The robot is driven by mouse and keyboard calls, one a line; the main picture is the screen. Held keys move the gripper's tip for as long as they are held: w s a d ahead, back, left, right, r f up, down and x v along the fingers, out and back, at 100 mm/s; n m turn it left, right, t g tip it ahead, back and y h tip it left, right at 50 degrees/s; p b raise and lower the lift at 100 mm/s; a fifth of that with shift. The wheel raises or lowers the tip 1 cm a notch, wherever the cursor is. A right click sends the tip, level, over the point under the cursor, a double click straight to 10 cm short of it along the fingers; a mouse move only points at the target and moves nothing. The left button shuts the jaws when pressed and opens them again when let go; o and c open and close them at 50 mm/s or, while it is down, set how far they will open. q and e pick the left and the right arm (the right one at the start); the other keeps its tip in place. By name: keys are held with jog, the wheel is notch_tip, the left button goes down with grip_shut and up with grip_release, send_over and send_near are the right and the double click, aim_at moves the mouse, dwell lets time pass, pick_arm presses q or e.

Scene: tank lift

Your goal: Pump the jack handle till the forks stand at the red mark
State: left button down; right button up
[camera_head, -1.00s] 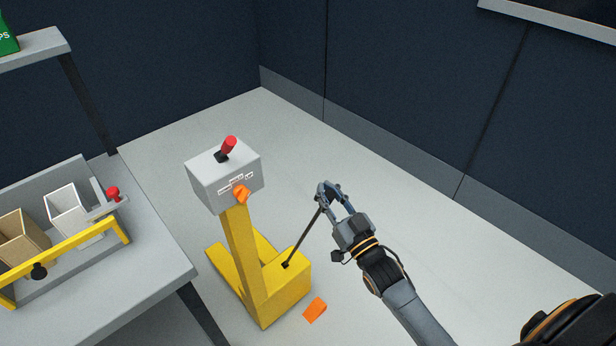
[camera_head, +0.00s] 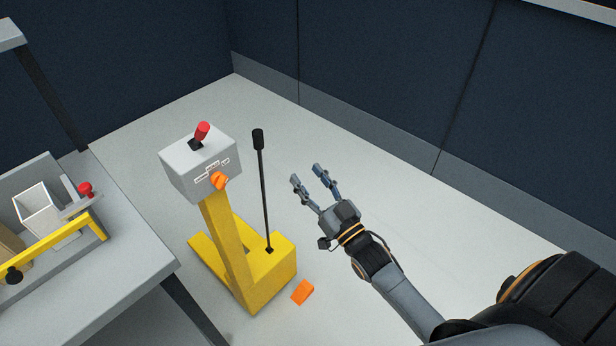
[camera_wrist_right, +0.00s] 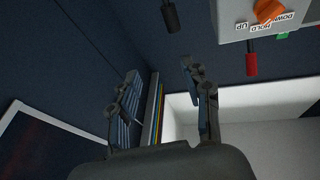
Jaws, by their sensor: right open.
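The yellow jack (camera_head: 228,245) stands on the floor, its low yellow forks (camera_head: 204,256) stretching away from its base, partly hidden by the mast. The black jack handle (camera_head: 262,190) rises nearly upright from the base, with a thicker grip on top. The handle grip also shows at the top of the right wrist view (camera_wrist_right: 171,15). My right gripper (camera_head: 307,174) is open and empty, to the right of the handle and apart from it. In the right wrist view its fingers (camera_wrist_right: 160,70) are spread. I cannot make out a red mark on the jack. My left gripper is out of view.
A grey box (camera_head: 200,165) with a red lever (camera_head: 202,131), an orange knob (camera_head: 219,181) and labels tops the mast. An orange block (camera_head: 302,292) lies on the floor beside the base. A grey table (camera_head: 130,250) stands at left. Floor behind the jack is clear.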

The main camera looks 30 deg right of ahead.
jog(key=v, duration=1.1)
jog(key=shift+s, duration=0.15)
jog(key=shift+f, duration=0.1)
